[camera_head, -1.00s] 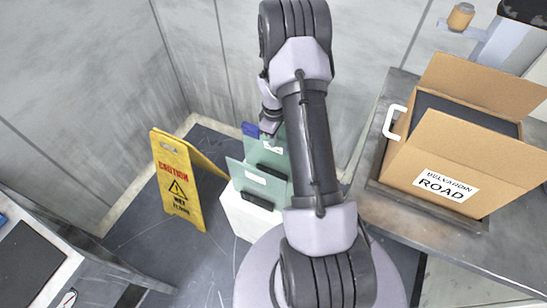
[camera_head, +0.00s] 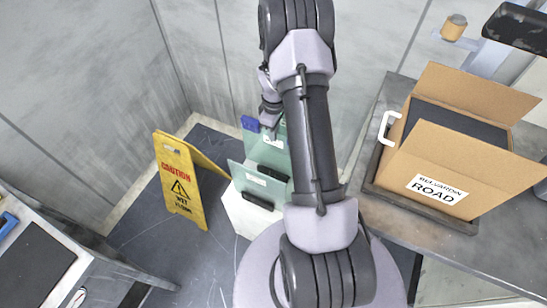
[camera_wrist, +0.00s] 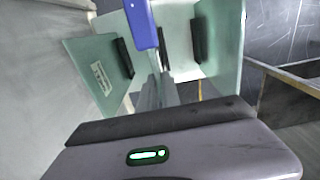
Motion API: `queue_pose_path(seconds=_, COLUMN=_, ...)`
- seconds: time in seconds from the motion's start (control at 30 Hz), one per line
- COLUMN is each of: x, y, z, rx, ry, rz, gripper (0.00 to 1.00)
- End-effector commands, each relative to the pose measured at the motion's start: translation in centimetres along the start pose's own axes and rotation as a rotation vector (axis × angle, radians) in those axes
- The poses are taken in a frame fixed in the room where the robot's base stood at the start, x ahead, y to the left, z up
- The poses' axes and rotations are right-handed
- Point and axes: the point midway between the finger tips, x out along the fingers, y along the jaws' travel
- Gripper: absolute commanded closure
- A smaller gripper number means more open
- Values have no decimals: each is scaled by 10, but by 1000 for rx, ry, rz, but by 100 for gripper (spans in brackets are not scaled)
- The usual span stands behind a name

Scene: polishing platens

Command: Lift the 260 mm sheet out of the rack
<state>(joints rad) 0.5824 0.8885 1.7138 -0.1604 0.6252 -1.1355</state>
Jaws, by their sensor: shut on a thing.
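The rack (camera_head: 240,215) is a white box on the floor, holding upright green glass sheets with black pads and white labels. The front sheet (camera_head: 238,173) stands nearest in the head view. A rear sheet (camera_head: 256,151) stands behind it, near a blue piece (camera_head: 250,123). In the wrist view, my gripper's fingers (camera_wrist: 158,92) point down between a labelled sheet (camera_wrist: 82,62) at left and another sheet (camera_wrist: 228,50) at right. The blue piece (camera_wrist: 142,24) shows above them. Sheet sizes are not readable.
A yellow caution sign (camera_head: 178,187) stands close left of the rack. Grey walls (camera_head: 90,85) rise behind. At right, a bench (camera_head: 400,90) carries an open cardboard box (camera_head: 455,165). Another worktop (camera_head: 45,260) is at lower left.

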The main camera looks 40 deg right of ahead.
Motion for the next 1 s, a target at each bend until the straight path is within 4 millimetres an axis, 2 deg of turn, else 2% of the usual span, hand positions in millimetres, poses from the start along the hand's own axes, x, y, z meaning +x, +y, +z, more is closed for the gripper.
queue_pose_path(seconds=0.53, x=-34, y=1, z=-1, rx=0, ry=2, rz=2, gripper=100)
queue_pose_path(seconds=0.87, x=-36, y=1, z=0, rx=0, ry=1, rz=2, gripper=100)
queue_pose_path(seconds=1.0, x=-56, y=1, z=-1, rx=0, ry=1, rz=2, gripper=100)
